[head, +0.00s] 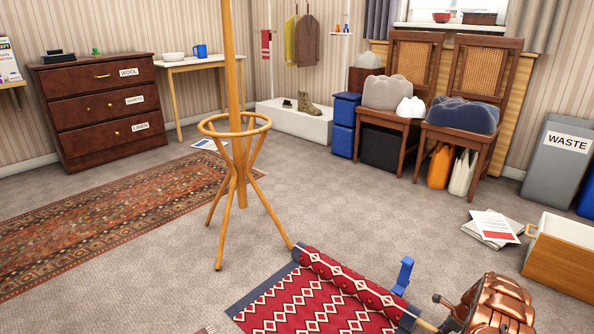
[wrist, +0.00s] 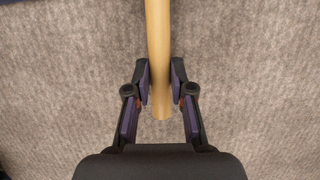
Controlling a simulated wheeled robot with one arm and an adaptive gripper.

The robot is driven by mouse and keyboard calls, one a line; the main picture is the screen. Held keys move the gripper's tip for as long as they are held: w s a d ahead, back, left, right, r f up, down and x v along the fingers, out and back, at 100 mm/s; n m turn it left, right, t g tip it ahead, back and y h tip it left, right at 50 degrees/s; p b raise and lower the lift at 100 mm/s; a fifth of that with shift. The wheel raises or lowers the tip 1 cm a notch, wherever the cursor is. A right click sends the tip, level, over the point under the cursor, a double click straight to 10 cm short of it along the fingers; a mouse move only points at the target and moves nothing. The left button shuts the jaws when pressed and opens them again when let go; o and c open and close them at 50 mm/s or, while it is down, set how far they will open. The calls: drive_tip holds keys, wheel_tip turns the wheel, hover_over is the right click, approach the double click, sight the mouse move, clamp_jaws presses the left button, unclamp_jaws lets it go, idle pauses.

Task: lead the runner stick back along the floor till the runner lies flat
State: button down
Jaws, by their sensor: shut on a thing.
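The red patterned runner (head: 300,306) lies on the floor at the bottom middle of the head view. Its far edge is rolled around the runner stick, making a thick roll (head: 350,279) that slants down to the right. The stick's pale wooden end (head: 425,325) pokes out of the roll's right end. In the wrist view the stick (wrist: 158,30) runs down between the two fingers of my gripper (wrist: 160,82), which is shut on it near its end. My gripper is partly hidden behind my copper-coloured arm in the head view.
A wooden coat stand (head: 240,190) has a foot close to the roll's left end. Papers (head: 492,228) and a wooden box (head: 562,262) lie to the right. Bare carpet (head: 350,210) stretches behind the roll.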

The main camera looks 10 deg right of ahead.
drive_tip(key=shift+w+d, duration=0.1)
drive_tip(key=shift+d, duration=0.1)
drive_tip(key=shift+w+d+b, duration=0.35)
drive_tip(key=shift+w+d, duration=0.05)
drive_tip(key=shift+d, duration=0.2)
drive_tip(key=shift+w+d+b, duration=0.3)
drive_tip(key=shift+w+d, duration=0.1)
drive_tip(key=shift+d, duration=0.2)
drive_tip(key=shift+w+d+f+b, duration=0.15)
drive_tip(key=shift+w+d+b, duration=0.45)
drive_tip(key=shift+d+b, duration=0.2)
drive_tip(key=shift+w+d+b, duration=0.25)
drive_tip(key=shift+d+b, duration=0.2)
drive_tip(key=shift+b, duration=0.1)
drive_tip(key=shift+r, duration=0.2)
drive_tip(key=c, duration=0.8)
unclamp_jaws()
drive_tip(key=shift+c, duration=0.2)
